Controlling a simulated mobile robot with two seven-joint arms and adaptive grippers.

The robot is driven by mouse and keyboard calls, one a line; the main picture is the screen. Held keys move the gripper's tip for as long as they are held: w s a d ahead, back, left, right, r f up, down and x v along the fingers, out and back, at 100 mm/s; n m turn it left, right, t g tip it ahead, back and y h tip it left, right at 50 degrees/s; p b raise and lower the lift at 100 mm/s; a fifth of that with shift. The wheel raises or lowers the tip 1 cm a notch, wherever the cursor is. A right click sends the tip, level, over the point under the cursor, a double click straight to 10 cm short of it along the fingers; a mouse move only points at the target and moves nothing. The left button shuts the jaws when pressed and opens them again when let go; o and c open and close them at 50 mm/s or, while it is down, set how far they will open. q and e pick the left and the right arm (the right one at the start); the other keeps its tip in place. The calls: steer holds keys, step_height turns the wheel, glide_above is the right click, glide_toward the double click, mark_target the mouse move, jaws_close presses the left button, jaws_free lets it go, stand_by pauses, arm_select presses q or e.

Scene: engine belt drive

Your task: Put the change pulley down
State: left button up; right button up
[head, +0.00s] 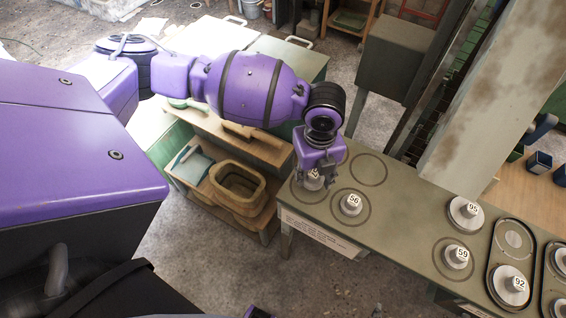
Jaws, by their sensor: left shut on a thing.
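My left gripper (317,181) points down over the left end of the grey-green bench (405,205). It is shut on a pale metal pulley (312,183), mostly hidden by the fingers. The held pulley is low, at or just above the bench top; I cannot tell whether it touches. Other numbered pulleys sit on the bench: 56 (351,205) just right of the gripper, 95 (463,214), 59 (457,257) and 92 (510,285) farther right.
An empty ring mark (369,169) lies behind pulley 56. A printed label (318,231) runs along the bench's front edge. A wooden shelf with a basket (238,187) stands left of the bench. A large beam (495,105) rises behind it.

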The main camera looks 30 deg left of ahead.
mark_target(310, 180)
arm_select(q)
steer(key=shift+w+a+f, duration=0.1)
steer(key=shift+a+f, duration=0.05)
steer(key=shift+f, duration=0.75)
steer(key=shift+w+a+f, duration=0.1)
steer(key=shift+a+f, duration=0.05)
steer(key=shift+f, duration=0.7)
steer(key=shift+f, duration=0.2)
steer(key=o, duration=1.2)
step_height(310, 180, up, 12)
steer(key=shift+r+p, duration=0.2)
steer(key=shift+p, duration=0.1)
